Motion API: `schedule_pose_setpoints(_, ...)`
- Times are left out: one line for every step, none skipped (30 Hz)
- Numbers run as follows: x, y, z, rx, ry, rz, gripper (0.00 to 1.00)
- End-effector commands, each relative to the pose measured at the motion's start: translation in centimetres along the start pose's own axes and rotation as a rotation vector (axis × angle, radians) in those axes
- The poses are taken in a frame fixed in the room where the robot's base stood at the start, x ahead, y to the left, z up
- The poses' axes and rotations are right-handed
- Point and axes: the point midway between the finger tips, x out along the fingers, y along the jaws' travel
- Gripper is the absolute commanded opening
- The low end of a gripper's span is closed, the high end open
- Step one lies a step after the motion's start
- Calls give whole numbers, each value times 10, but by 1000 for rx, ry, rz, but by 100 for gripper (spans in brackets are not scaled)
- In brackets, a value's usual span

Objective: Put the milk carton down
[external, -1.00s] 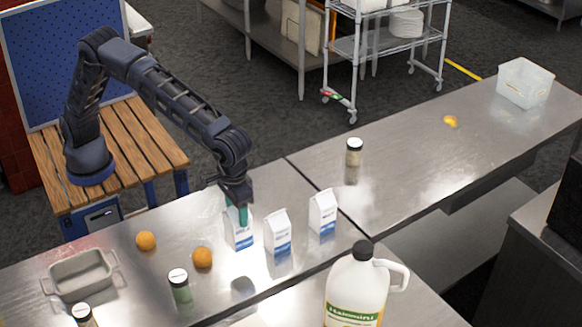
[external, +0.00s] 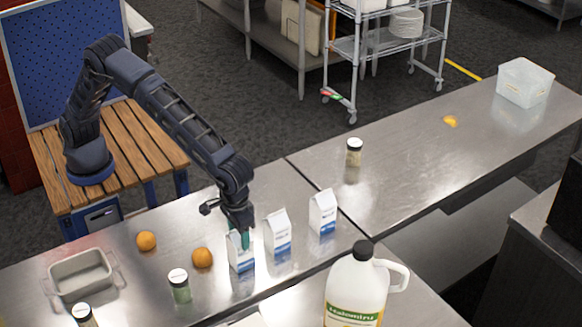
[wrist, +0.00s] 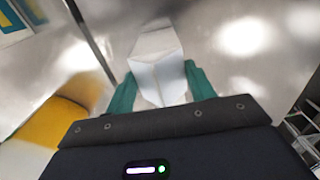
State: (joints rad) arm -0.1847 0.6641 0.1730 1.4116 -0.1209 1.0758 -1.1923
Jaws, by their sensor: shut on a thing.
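The milk carton (external: 240,255) is white with a blue lower band. My gripper (external: 241,236) is shut on its top from above. The carton looks upright, at or just over the steel counter; I cannot tell whether its base touches. In the wrist view the carton (wrist: 157,60) sits between the green fingers of my gripper (wrist: 160,84). Two similar cartons stand to its right: a near one (external: 278,233) and a farther one (external: 323,212).
A big jug (external: 356,287) stands at the front right. The steel counter (external: 400,180) is mostly clear at right.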

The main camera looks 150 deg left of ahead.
Motion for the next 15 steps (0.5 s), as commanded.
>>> schedule_pose_setpoints(0,0,0,0,0,1,0)
schedule_pose_setpoints(0,0,0,0,0,1,0)
schedule_pose_setpoints(1,0,0,0,0,1,0)
schedule_pose_setpoints(2,0,0,0,0,1,0)
schedule_pose_setpoints(2,0,0,0,0,1,0)
schedule_pose_setpoints(3,0,0,0,0,0,60)
schedule_pose_setpoints(3,0,0,0,0,0,66)
schedule_pose_setpoints(3,0,0,0,0,0,72)
schedule_pose_setpoints(3,0,0,0,0,0,76)
schedule_pose_setpoints(3,0,0,0,0,0,76)
schedule_pose_setpoints(3,0,0,0,0,0,76)
schedule_pose_setpoints(3,0,0,0,0,0,76)
schedule_pose_setpoints(3,0,0,0,0,0,76)
schedule_pose_setpoints(3,0,0,0,0,0,76)
schedule_pose_setpoints(3,0,0,0,0,0,76)
